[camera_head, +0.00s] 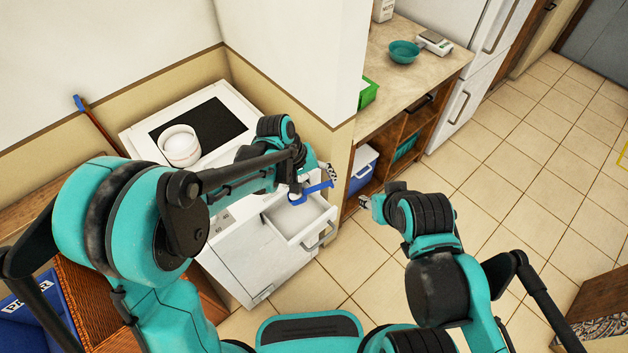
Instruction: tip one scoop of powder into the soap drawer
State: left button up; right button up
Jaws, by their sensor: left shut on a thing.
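The soap drawer (318,226) is pulled out from the front of the white washing machine (262,262); its light inside shows from above. My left gripper (326,176) is shut on a blue scoop (318,188), held above the back part of the open drawer. The scoop's bowl is partly hidden by my arm, and I cannot tell how much powder it holds. A white round tub (180,146) stands on a black mat (222,124) on the machine's top. My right gripper (364,202) is right of the drawer, apart from it; its jaws are too small to read.
A wooden counter (390,75) at the back right bears a teal bowl (404,52), a small scale (435,42) and a green basket (368,93). A blue and white box (362,170) sits on its lower shelf. Tiled floor (500,190) is clear to the right.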

aim_at(304, 192)
pick_arm(q)
jog(key=f+b, duration=0.1)
jog(key=f+h+b, duration=0.1)
jog(key=f, duration=0.1)
jog(key=shift+a+f+b, duration=0.1)
jog(key=shift+a+b, duration=0.25)
jog(key=shift+b, duration=0.05)
jog(key=a+h+b, duration=0.1)
jog(key=h, duration=0.1)
jog(key=a+h+b, duration=0.1)
jog(key=h, duration=0.1)
jog(key=shift+r+t+b, duration=0.2)
jog(key=shift+t+b, duration=0.1)
jog(key=shift+b, duration=0.1)
jog(key=shift+s+a+r+h+b, duration=0.15)
jog(key=shift+a+h+b, duration=0.35)
jog(key=shift+h+b, duration=0.55)
jog(key=a+h+b, duration=0.1)
jog(key=h+b, duration=0.1)
jog(key=b, duration=0.1)
jog(key=a+h+b, duration=0.1)
jog(key=b, duration=0.2)
jog(key=shift+s+t+h+b, duration=0.1)
jog(key=shift+t+h+b, duration=0.2)
jog(key=shift+h, duration=0.05)
jog(key=shift+a+h+b, duration=0.35)
jog(key=shift+a+h, duration=0.1)
jog(key=shift+h, duration=0.15)
jog(key=shift+r, duration=0.15)
